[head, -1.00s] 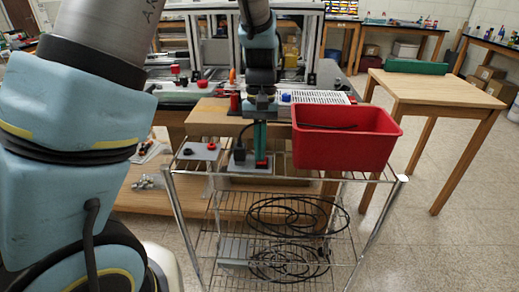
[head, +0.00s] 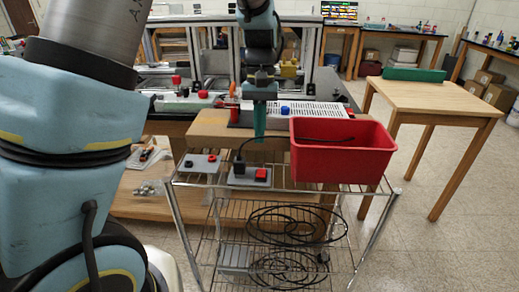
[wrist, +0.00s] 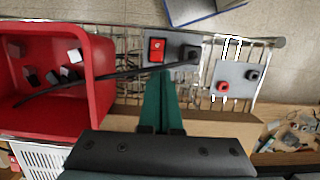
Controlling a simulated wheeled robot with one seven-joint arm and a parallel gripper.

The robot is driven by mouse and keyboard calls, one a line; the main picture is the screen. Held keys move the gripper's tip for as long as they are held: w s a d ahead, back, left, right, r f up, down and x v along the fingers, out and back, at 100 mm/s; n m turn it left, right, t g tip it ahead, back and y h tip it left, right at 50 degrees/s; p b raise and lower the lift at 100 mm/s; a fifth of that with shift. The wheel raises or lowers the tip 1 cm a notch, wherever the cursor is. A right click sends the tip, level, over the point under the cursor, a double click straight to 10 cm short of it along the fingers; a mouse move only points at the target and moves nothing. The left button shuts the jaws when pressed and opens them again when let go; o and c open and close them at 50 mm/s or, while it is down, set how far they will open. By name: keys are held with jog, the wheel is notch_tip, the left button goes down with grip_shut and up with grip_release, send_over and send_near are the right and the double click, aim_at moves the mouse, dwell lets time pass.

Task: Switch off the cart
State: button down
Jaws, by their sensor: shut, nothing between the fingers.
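The wire cart (head: 275,186) stands in front of me. On its top shelf a grey plate (head: 236,180) carries a red rocker switch (head: 261,174) and a black plug (head: 239,167) with a cable. The switch also shows in the wrist view (wrist: 157,50), just beyond my fingertips; I cannot tell which way it is tipped. My gripper (head: 259,138) has teal fingers. It is shut and empty, above and apart from the switch. In the wrist view the fingers (wrist: 160,78) lie together.
A red bin (head: 340,165) sits right of the switch, with dark cable and small blocks inside. A second grey plate (head: 200,162) with a black and a red knob lies to the left. Coiled cables (head: 290,225) lie on lower shelves. A wooden table (head: 430,97) stands right.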

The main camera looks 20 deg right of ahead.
aim_at(259, 175)
jog(key=v, duration=0.6)
jog(key=shift+b, duration=0.45)
jog(key=shift+w+d, duration=0.1)
jog(key=shift+w, duration=0.05)
jog(key=s+b, duration=0.1)
jog(key=b, duration=0.2)
jog(key=shift+r+g+b, duration=0.2)
jog(key=shift+g+b, duration=0.1)
jog(key=shift+f, duration=0.1)
jog(key=p+x, duration=0.1)
jog(key=x, duration=0.3)
jog(key=p+x, duration=0.1)
jog(key=x, duration=0.8)
jog(key=shift+s+a+f+p, duration=0.1)
jog(key=shift+a+f+p, duration=0.2)
jog(key=shift+a+p, duration=0.1)
jog(key=shift+f, duration=0.1)
